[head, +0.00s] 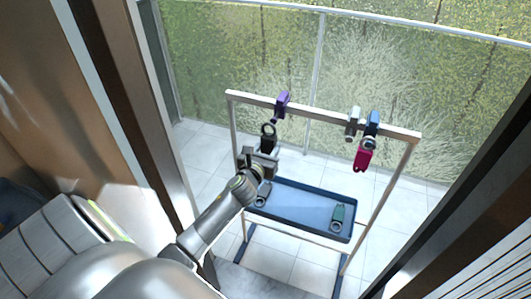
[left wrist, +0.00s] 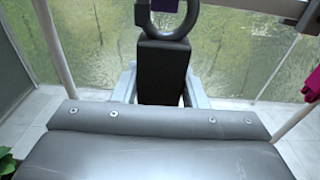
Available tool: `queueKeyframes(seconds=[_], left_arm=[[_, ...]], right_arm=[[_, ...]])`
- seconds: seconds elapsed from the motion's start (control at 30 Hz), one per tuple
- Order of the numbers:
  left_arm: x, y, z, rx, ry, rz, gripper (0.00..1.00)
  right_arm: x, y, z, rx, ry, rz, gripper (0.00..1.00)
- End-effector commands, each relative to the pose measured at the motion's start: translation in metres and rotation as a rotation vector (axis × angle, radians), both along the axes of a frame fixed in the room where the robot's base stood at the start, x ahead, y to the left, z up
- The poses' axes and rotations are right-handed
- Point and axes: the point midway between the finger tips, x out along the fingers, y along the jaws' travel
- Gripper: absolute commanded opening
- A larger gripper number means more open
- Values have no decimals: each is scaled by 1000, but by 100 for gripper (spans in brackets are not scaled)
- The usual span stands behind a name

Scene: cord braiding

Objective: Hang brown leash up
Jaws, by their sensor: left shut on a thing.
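My left gripper (head: 260,161) is shut on a dark, nearly black piece (head: 268,144) with a ring at its top, held upright; its colour does not look clearly brown. In the left wrist view, the dark piece (left wrist: 162,70) stands between the fingers, its ring (left wrist: 188,22) above. The ring is just below a purple peg piece (head: 282,102) on the rack's top bar (head: 325,118). In the wrist view, purple (left wrist: 165,4) shows through the ring. I cannot tell whether the ring touches the peg. My right gripper is not in view.
A white peg piece (head: 353,122) and a blue one (head: 372,124) sit farther right on the bar. A crimson piece (head: 363,158) hangs below the blue one. The blue tray (head: 300,205) below holds a grey ringed piece (head: 262,194) and a teal one (head: 337,217).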

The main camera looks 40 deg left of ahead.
Motion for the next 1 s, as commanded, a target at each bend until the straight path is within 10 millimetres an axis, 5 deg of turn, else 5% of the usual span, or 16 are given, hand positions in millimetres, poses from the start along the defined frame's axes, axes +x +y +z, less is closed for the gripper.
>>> queueKeyframes(seconds=[1.0], left_arm=[[58,14,1,0,-2,0,0]], right_arm=[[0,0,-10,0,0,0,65]])
